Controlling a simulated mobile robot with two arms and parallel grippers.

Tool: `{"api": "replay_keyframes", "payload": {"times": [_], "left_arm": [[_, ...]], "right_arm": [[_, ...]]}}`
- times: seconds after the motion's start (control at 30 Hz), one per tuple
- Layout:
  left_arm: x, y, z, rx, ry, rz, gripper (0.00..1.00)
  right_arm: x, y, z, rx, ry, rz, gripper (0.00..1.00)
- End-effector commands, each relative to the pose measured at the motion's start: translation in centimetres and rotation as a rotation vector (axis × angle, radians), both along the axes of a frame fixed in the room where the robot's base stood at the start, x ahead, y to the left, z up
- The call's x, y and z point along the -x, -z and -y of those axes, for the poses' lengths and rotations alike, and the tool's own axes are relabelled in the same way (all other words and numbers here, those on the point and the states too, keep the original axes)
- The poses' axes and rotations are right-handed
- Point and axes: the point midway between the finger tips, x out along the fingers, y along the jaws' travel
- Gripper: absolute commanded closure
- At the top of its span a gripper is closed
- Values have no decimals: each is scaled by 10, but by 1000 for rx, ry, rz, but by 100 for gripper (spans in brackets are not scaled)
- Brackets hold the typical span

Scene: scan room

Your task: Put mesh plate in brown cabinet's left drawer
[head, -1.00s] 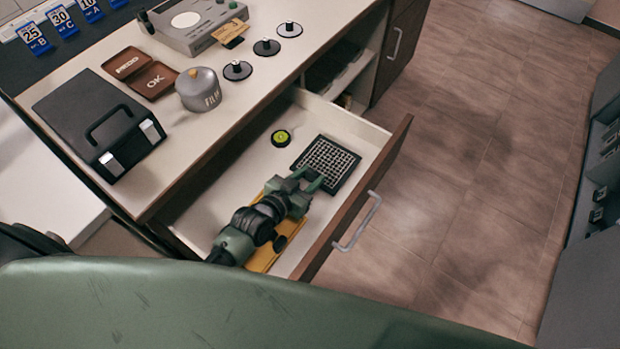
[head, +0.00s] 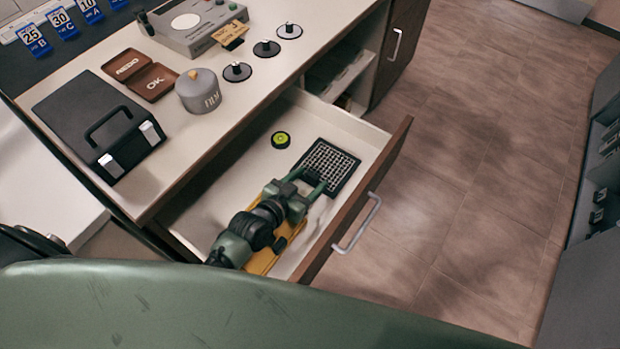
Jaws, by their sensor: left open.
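The mesh plate (head: 332,163), a black-framed square with a pale grid, lies flat in the open drawer (head: 225,177) of the brown cabinet (head: 160,203). My left gripper (head: 306,184) reaches into the drawer from the lower left. Its fingers are open at the plate's near edge; I cannot tell whether they touch it. My left arm hides part of the drawer floor. My right gripper is not in view.
A yellow-green round item (head: 281,140) and a yellow-orange item (head: 262,261) partly under my arm lie in the drawer. The counter above holds a black case (head: 98,125), a grey film canister (head: 198,91), brown trays (head: 151,82) and black discs (head: 237,71). The floor at right is clear.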

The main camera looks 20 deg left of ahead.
Motion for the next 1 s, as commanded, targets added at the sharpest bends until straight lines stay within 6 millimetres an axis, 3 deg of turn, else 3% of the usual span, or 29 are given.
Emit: {"api": "replay_keyframes", "payload": {"times": [0.3,0.5,1.0], "left_arm": [[60,-25,-22,-3,2,-4,42],[87,-37,-31,-2,1,-4,42],[97,-42,-35,0,1,-1,42]], "right_arm": [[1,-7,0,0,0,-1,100],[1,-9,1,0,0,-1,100],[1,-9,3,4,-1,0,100]]}}
